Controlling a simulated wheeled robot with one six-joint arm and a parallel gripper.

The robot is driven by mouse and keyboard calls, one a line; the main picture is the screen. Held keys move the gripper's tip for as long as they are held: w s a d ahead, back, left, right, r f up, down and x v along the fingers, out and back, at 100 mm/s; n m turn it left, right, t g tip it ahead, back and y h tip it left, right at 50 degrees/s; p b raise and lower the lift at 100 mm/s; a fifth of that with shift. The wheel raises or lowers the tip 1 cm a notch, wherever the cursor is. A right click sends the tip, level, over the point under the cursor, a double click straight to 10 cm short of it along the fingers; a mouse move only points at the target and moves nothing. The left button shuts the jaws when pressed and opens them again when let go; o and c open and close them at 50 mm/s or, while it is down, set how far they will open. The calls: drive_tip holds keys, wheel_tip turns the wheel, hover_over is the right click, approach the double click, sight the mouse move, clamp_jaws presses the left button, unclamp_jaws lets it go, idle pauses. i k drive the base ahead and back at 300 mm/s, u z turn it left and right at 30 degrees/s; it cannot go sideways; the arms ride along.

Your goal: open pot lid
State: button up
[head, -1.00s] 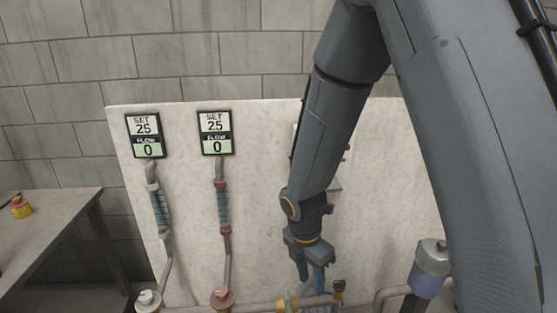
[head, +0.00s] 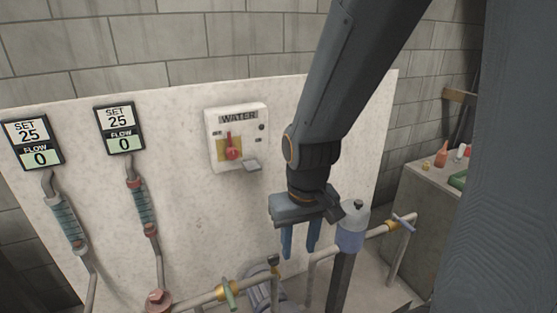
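A blue cylindrical pot (head: 350,238) with a grey cap-like lid (head: 356,213) stands at the right end of the pipework, in front of the pale panel. The lid is on, with a small dark knob on top. My gripper (head: 299,248) hangs fingers down to the left of the pot in the picture. Its two blue fingers are apart with nothing between them. I cannot tell whether the gripper touches the pot; part of its wrist overlaps the lid's left side in view.
A pale panel (head: 190,195) carries a WATER box with a red lever (head: 232,147) and two flow displays (head: 121,130). Pipes with valve handles (head: 228,293) run low in front. A bench (head: 440,200) with small bottles stands at the right.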

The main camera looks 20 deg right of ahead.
sight(357, 214)
drive_tip(key=u, duration=2)
drive_tip(key=k, duration=0.7)
drive_tip(key=z, duration=1.65)
drive_tip(key=i, duration=0.5)
